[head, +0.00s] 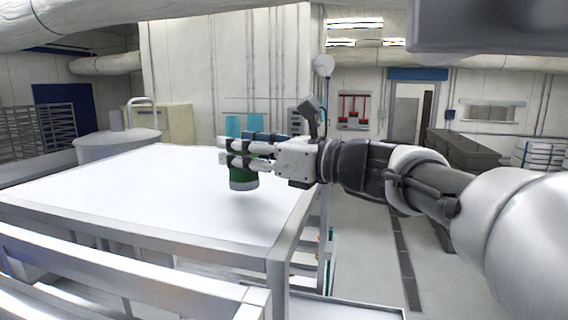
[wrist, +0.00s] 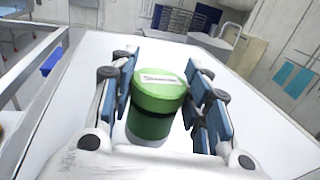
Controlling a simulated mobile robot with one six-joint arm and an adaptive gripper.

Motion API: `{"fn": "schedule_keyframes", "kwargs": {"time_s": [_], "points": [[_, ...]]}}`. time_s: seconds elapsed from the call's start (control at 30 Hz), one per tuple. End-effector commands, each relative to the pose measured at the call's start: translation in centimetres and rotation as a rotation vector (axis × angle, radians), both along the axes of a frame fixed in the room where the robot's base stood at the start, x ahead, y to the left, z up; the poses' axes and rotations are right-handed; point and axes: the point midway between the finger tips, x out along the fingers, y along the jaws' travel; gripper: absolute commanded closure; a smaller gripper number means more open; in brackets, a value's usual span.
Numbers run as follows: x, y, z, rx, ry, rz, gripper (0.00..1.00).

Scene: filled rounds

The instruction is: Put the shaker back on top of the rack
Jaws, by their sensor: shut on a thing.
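The shaker (head: 243,182) is a green cylinder with a lighter green lid and a pale lower part. It is upright over the rack's top, near the right side. In the wrist view the shaker (wrist: 158,95) sits between blue-padded fingers, and its lid shows a small white label. My gripper (head: 228,152) reaches in from the right and is shut on the shaker; it also shows in the wrist view (wrist: 168,75). The rack (head: 90,190) has a wide, flat white top on a grey frame. I cannot tell whether the shaker's base touches the top.
The rack's top is otherwise bare, with much free room left of the shaker. A grey rail (head: 120,262) runs along the near side. A pale round vessel (head: 115,146) stands behind the far left edge. Open floor (head: 375,225) lies to the right.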

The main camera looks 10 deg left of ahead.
Motion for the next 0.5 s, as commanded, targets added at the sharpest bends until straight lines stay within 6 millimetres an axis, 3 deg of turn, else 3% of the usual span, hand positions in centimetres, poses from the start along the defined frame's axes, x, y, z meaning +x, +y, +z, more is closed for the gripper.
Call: {"fn": "schedule_keyframes", "kwargs": {"time_s": [0.2, 0.5], "points": [[0.0, 0.0, -2.3, 0.001, 0.003, 0.000, 0.83], [0.0, 0.0, -2.5, 0.001, 0.001, 0.000, 0.83]]}}
